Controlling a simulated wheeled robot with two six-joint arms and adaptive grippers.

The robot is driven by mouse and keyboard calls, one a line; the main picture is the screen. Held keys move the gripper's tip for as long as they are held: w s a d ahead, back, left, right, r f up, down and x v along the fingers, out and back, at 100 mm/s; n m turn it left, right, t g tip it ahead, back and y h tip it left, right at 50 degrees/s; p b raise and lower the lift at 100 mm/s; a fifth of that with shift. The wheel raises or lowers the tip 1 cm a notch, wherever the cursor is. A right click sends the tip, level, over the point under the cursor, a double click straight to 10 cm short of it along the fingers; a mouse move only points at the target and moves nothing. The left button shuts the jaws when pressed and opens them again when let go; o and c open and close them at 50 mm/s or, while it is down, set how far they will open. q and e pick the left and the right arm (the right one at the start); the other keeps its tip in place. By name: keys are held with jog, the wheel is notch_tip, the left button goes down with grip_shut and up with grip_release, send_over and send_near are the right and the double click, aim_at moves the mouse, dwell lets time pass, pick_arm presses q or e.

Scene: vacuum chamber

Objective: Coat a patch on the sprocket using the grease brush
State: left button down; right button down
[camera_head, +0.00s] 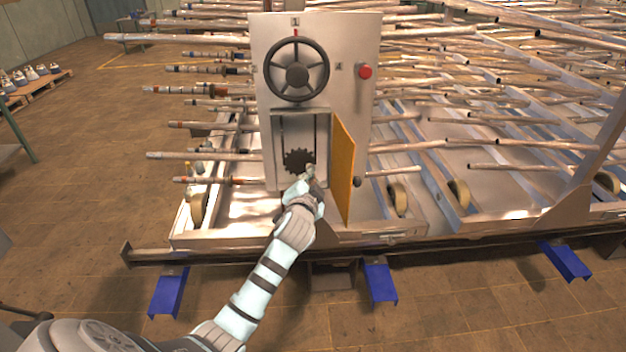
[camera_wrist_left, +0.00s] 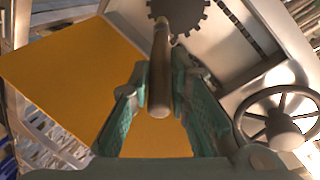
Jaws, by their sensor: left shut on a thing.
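The sprocket (camera_head: 299,160) is a dark toothed disc inside the open recess of the upright grey panel. In the left wrist view the sprocket (camera_wrist_left: 178,12) is at the top, partly cut off by the frame edge. My left gripper (camera_head: 311,176) reaches up to the recess, just below and right of the sprocket. In the left wrist view the left gripper (camera_wrist_left: 160,95) is shut on the brown handle of the grease brush (camera_wrist_left: 160,62). The brush's far end overlaps the sprocket's face; I cannot tell whether it touches. My right gripper is not in view.
A yellow door (camera_head: 343,172) stands open right of the recess and also fills the left of the wrist view (camera_wrist_left: 60,75). A handwheel (camera_head: 297,69) and a red button (camera_head: 365,71) are on the grey panel (camera_head: 340,30). Racks of metal pipes (camera_head: 480,110) stand behind.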

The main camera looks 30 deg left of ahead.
pick_arm(q)
jog(key=s+a+r+p, duration=0.1)
jog(key=s+a+p, duration=0.2)
jog(key=s+a, duration=0.15)
jog(key=shift+w+d, duration=2.6)
jog(key=shift+w, duration=0.1)
jog(key=s+d+p, duration=0.2)
jog(key=s+d, duration=0.1)
jog(key=s, duration=0.2)
jog(key=shift+d+p, duration=0.25)
jog(key=shift+p, duration=0.05)
